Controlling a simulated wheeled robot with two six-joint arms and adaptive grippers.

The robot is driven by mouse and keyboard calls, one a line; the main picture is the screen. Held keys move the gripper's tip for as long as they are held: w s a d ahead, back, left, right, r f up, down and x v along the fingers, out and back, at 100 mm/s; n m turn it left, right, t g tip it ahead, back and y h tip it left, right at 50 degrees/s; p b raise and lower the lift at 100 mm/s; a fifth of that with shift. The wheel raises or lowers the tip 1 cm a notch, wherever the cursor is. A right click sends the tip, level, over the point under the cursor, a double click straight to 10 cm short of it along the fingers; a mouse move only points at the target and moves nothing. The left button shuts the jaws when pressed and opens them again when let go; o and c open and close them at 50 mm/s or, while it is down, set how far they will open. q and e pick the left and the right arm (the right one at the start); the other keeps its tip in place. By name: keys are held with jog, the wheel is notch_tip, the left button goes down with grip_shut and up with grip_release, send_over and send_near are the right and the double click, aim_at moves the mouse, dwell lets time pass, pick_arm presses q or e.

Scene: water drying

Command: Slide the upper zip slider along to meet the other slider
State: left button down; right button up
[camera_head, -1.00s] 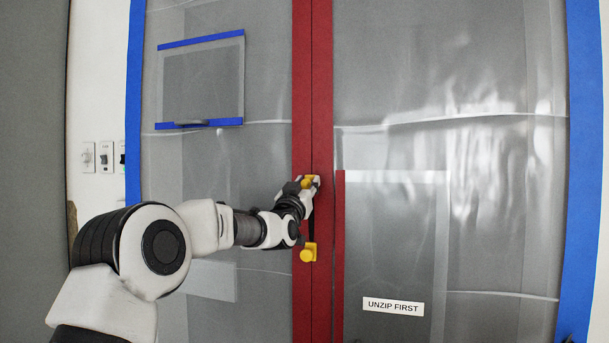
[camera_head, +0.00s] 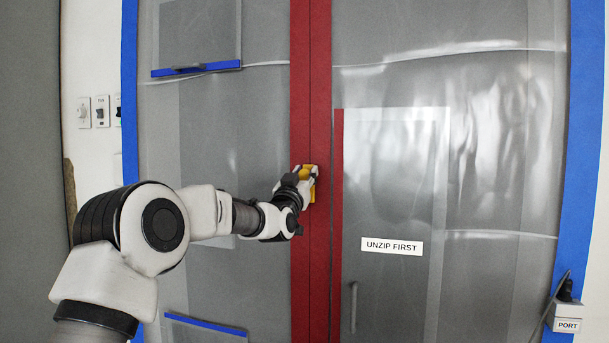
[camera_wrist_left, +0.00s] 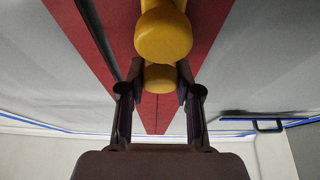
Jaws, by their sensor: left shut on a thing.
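Two yellow zip sliders are on the red zip strip (camera_head: 320,120). My left gripper (camera_head: 307,172) is at the strip, shut on the upper slider (camera_head: 307,174); the fingers partly cover it. Yellow of the lower slider (camera_head: 312,195) shows right below the fingers. In the left wrist view, one yellow knob (camera_wrist_left: 160,78) is between the fingertips of the left gripper (camera_wrist_left: 160,84). The other knob (camera_wrist_left: 163,36) overlaps it in the picture; whether the sliders touch is hard to tell. My right gripper is not in view.
Translucent plastic sheeting (camera_head: 400,90) hangs on both sides of the strip, edged with blue tape (camera_head: 582,150). A sign reading UNZIP FIRST (camera_head: 392,246) is to the right. A PORT box (camera_head: 568,318) is at the lower right. The strip below the sliders is clear.

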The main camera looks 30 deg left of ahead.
pick_arm(q)
jog(key=c, duration=0.8)
grip_release()
jog(key=shift+w, duration=0.1)
jog(key=v, duration=1.2)
